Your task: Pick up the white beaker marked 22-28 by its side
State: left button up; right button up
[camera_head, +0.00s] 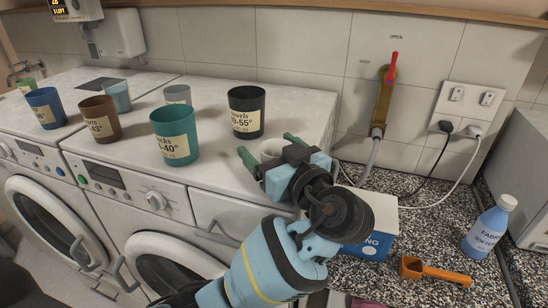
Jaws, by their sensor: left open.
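My right gripper is not in view.
Brown (99,119), blue and other beakers stand farther left. A box (376,222), an orange scoop (434,271) and a blue bottle (488,230) are on the speckled counter.

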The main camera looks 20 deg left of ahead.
pick_arm(q)
jog(key=shift+d, duration=0.1)
jog(key=shift+c, duration=0.9)
jog(key=c, duration=0.9)
jog(key=shift+r, duration=0.1)
